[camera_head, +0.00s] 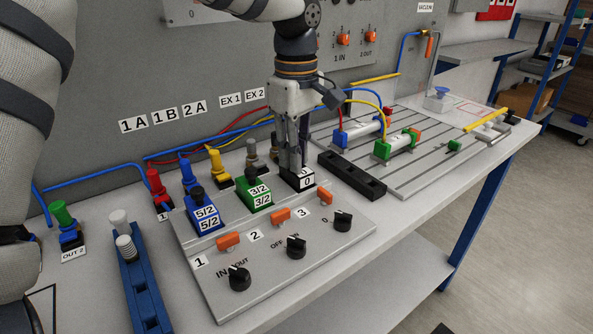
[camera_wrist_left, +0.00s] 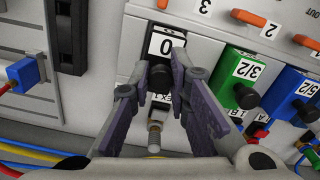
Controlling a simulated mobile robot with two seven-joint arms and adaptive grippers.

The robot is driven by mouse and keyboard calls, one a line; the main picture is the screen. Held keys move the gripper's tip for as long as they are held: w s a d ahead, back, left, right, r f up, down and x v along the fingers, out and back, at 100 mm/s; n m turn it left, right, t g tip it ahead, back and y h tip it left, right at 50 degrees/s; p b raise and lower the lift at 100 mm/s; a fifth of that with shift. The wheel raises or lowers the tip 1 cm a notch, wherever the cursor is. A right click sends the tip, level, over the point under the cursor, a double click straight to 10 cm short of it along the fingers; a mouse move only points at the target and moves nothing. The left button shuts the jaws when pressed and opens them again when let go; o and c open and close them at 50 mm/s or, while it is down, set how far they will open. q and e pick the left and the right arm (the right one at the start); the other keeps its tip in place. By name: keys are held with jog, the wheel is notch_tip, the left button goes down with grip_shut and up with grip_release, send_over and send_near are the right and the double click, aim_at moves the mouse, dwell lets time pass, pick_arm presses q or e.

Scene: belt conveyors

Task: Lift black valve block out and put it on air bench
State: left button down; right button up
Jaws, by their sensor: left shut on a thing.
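The black valve block (camera_head: 302,187) with a white label reading 0 sits in the rightmost place of the row on the sloped grey panel (camera_head: 219,261). My left gripper (camera_head: 290,164) reaches straight down over it, shut on its top part. In the left wrist view the block (camera_wrist_left: 163,37) shows its 0 label beyond the fingertips, and the gripper (camera_wrist_left: 158,78) has one finger on each side of its dark knob. The air bench (camera_head: 398,262) is the long pale table under everything. My right gripper is not in view.
A green 3/2 block (camera_head: 254,194) and a blue 5/2 block (camera_head: 203,212) stand left of it. A black slotted bar (camera_head: 351,176) lies close on the right. Coloured hoses and a grooved plate (camera_head: 436,177) with cylinders lie beyond. The front right strip is bare.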

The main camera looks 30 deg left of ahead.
pick_arm(q)
notch_tip(320, 180, up, 4)
jog(key=shift+f, duration=0.2)
jog(key=s+d+r, duration=0.8)
jog(key=s+r, duration=0.3)
jog(key=r, duration=0.2)
jog(key=shift+s+r+p, duration=0.2)
jog(key=shift+s+p, duration=0.1)
jog(key=shift+p, duration=0.1)
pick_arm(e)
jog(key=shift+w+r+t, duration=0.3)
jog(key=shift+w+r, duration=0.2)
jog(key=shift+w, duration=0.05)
